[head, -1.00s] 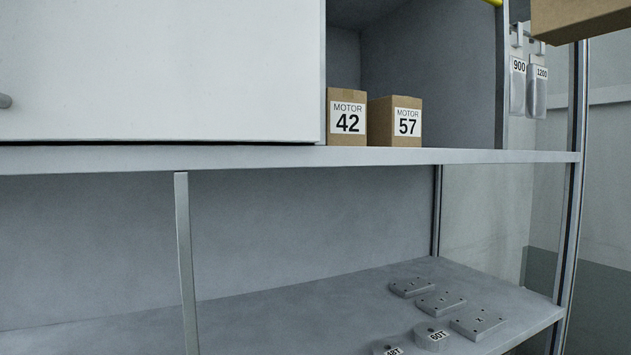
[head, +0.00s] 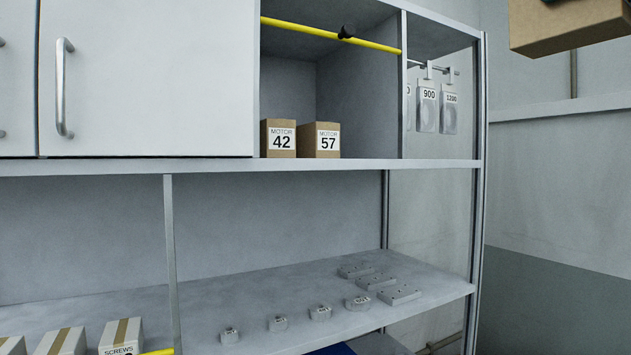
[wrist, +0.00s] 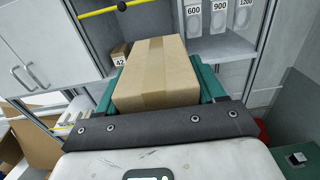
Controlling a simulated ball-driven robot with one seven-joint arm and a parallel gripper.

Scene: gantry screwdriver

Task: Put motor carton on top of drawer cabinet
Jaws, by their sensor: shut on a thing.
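A brown carton (wrist: 157,75) with a tape strip sits between the two teal fingers of my gripper (wrist: 158,88), which is shut on it. No label shows on its visible faces, so I cannot confirm it is the motor carton. Two small cartons, marked MOTOR 42 (head: 278,139) and MOTOR 57 (head: 318,141), stand on the upper shelf. I cannot identify the drawer cabinet in these frames.
A yellow bar (head: 375,44) crosses the open upper bay. Labelled pouches (head: 427,108) hang at its right. Small grey parts (head: 320,312) and screw boxes (head: 121,335) occupy the lower shelf. A dark green object (wrist: 297,157) stands at lower right in the wrist view.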

